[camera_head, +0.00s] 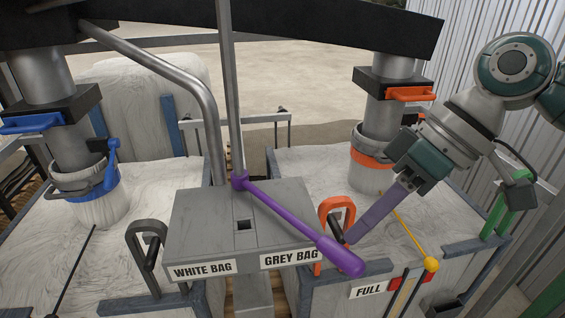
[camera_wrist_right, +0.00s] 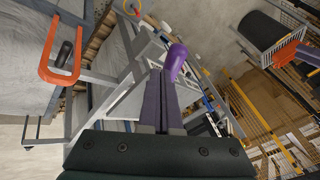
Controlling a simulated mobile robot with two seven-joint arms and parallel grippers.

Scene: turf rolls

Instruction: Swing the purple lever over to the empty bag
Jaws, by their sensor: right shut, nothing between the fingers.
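The purple lever (camera_head: 292,222) pivots at the back of a grey box (camera_head: 200,225) and slants toward the front right, over the GREY BAG label (camera_head: 291,258). The WHITE BAG label (camera_head: 203,270) is at the box's left. The left bag (camera_head: 40,225) and right bag (camera_head: 300,160) are pale, under metal spouts. My right gripper (camera_head: 350,240) is shut and empty, its fingers pointing down beside the lever's thick end. The wrist view shows the lever's purple end (camera_wrist_right: 175,62) just beyond the fingertips (camera_wrist_right: 160,75); whether they touch I cannot tell. My left gripper is not in view.
An orange hooked handle (camera_head: 337,205) stands just behind my right fingertips. A dark hooked handle (camera_head: 148,250) is left of the box. A yellow-tipped rod (camera_head: 431,263) and a FULL sign (camera_head: 369,291) are at the front right. A bent grey pipe (camera_head: 195,80) rises behind the box.

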